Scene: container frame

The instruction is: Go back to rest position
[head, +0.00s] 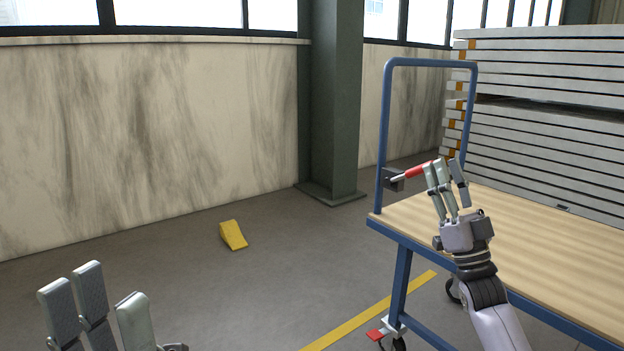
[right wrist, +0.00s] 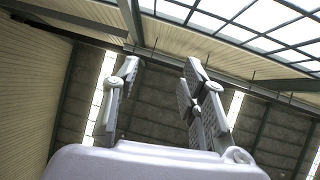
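My right gripper (head: 447,168) is raised, fingers up, in front of the blue cart (head: 387,120) at the right of the head view. Its fingers are apart. In the right wrist view the same gripper (right wrist: 158,78) has nothing between its fingers, and the roof shows behind them. A red-ended handle (head: 415,171) on a dark block by the cart's upright appears just behind the fingers; I cannot tell whether they touch it. My left gripper (head: 105,288) is at the bottom left corner of the head view, fingers up and spread, with nothing seen between them. Its wrist is mostly out of view.
The cart's wooden deck (head: 560,240) is bare where it shows. A stack of grey panels (head: 545,130) stands behind it. A yellow wedge (head: 233,235) lies on the floor near the wall. A green column (head: 335,100) stands at the back.

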